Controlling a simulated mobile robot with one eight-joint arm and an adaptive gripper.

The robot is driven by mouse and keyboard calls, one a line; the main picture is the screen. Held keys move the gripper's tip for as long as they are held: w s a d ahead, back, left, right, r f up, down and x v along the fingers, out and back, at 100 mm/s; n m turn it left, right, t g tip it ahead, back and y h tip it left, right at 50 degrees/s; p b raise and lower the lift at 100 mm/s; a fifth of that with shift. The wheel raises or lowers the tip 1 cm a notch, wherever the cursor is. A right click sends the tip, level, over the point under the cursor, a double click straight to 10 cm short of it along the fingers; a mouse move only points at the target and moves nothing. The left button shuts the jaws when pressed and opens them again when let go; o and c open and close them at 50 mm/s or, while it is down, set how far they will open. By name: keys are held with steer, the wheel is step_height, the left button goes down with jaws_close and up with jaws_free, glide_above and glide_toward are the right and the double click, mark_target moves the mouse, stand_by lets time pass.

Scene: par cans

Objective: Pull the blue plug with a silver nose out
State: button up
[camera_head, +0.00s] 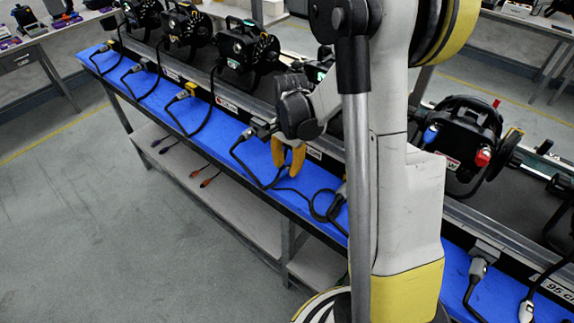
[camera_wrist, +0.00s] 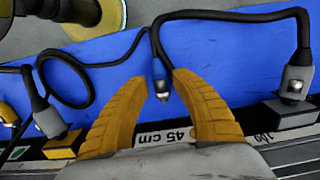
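My gripper (camera_head: 288,163) points down over the bench's front strip, its yellow fingers apart. In the wrist view my gripper (camera_wrist: 160,82) is open around the end of a black cable.
Grey plugs (camera_wrist: 296,82) and (camera_wrist: 48,118) sit in blocks beside the gripper. Black cables loop over the blue strip (camera_head: 215,122). A rail with labels, one reading 45 cm (camera_wrist: 165,137), runs along it. Several black lamps (camera_head: 245,50) stand behind. The floor in front is clear.

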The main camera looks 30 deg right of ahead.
mark_target(288, 167)
step_height(288, 167, up, 12)
steer(key=shift+d, duration=0.2)
stand_by(0.4)
